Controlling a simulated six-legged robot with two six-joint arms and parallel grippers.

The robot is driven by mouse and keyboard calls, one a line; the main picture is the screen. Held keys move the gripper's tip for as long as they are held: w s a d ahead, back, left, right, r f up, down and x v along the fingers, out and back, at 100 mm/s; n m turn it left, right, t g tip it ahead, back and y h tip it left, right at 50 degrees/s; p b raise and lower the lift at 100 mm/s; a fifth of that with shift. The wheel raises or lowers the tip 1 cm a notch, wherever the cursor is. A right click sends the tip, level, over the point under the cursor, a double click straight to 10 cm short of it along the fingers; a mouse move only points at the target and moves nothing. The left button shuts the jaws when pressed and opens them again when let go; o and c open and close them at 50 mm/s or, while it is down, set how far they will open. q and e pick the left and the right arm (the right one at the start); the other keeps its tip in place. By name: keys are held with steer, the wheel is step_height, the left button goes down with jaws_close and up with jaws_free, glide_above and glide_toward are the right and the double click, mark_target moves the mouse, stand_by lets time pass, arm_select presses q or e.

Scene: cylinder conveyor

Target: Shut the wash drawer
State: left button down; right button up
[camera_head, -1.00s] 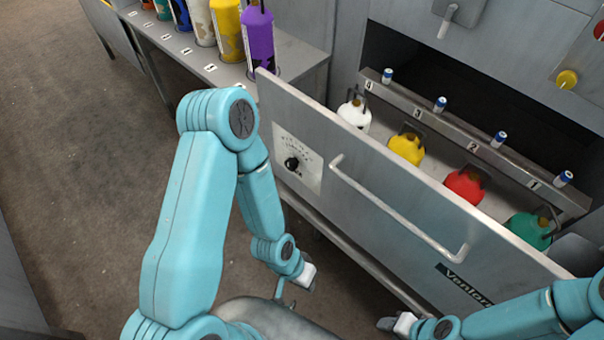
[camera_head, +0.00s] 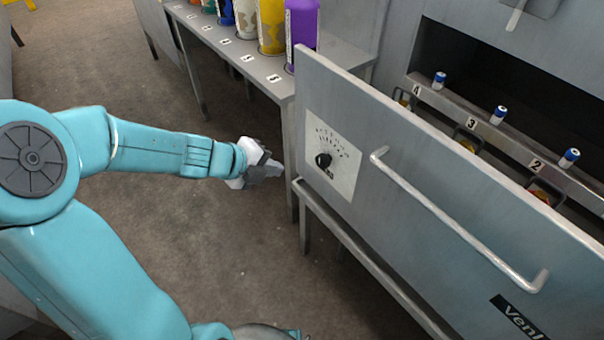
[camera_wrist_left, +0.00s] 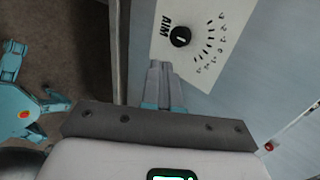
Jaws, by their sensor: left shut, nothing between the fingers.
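The wash drawer (camera_head: 400,225) stands pulled out from the grey machine in the head view. Its front has a long bar handle (camera_head: 455,228) and a dial panel with a black knob (camera_head: 323,160). My left gripper (camera_head: 280,170) is shut and empty, just left of the drawer front's left end, near the dial panel. In the left wrist view the closed fingers (camera_wrist_left: 160,70) point at the drawer front by the knob (camera_wrist_left: 180,36). I cannot tell whether they touch it. My right gripper is not in the head view.
A grey bench (camera_head: 225,62) with coloured bottles, among them a purple one (camera_head: 301,35), stands behind and left of the drawer. Inside the drawer is a numbered rail (camera_head: 515,142) with small blue-and-white cylinders. The floor (camera_head: 150,90) left of the drawer is clear.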

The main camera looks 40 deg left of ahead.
mark_target(320, 166)
arm_select(q)
steer(key=shift+w+d+r+b+x, duration=0.1)
steer(key=shift+w+r+b+x, duration=0.45)
steer(key=shift+x, duration=1.55)
steer(key=shift+w+d+r+b+x, duration=0.15)
steer(key=shift+b+x, duration=0.7)
steer(key=shift+x, duration=1.2)
steer(key=shift+w+r+b+x, duration=0.3)
steer(key=shift+b+x, duration=0.4)
steer(key=shift+x, duration=1.4)
